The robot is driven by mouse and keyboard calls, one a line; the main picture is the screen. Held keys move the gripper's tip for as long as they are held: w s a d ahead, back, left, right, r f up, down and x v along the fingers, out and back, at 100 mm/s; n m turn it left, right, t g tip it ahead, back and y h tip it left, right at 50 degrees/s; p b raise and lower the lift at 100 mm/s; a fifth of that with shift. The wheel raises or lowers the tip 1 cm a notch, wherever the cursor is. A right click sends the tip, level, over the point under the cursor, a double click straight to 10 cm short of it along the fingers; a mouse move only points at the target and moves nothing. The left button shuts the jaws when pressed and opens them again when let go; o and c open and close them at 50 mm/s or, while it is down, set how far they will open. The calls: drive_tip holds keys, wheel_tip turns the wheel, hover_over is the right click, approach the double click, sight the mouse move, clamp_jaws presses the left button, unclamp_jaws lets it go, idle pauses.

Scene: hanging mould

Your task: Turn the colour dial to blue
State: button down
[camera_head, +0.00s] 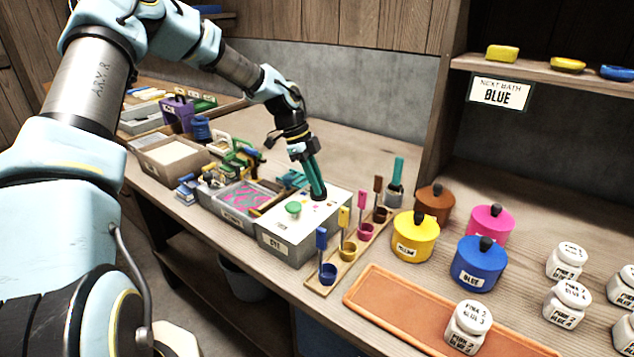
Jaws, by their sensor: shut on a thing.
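A white-topped box (285,243) with a label on its front stands near the front of the bench. Small coloured marks (331,203) show on its top around the gripper's tips. My gripper (318,193) reaches down from above, its teal fingers together at the box top among these marks. It is shut on what seems to be the colour dial, which the fingers hide, so its pointing cannot be read. A green round knob (293,208) sits on the same box top, left of my fingers and apart from them. A sign reading "NEXT BATH BLUE" (499,93) hangs under the shelf.
A wooden rack (345,262) with small coloured cups and upright handled tools stands close on the box's right. Yellow, brown, pink and blue (478,265) lidded pots, an orange tray (400,306) and white jars are further right. Trays and tools crowd the left; the bench behind is clear.

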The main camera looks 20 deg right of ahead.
drive_tip(key=c, duration=0.8)
unclamp_jaws()
drive_tip(key=shift+c, duration=0.2)
drive_tip(key=b+v, duration=0.2)
drive_tip(key=v, duration=0.8)
drive_tip(key=shift+r+b, duration=0.35)
drive_tip(key=shift+b, duration=0.05)
drive_tip(key=shift+a, duration=0.1)
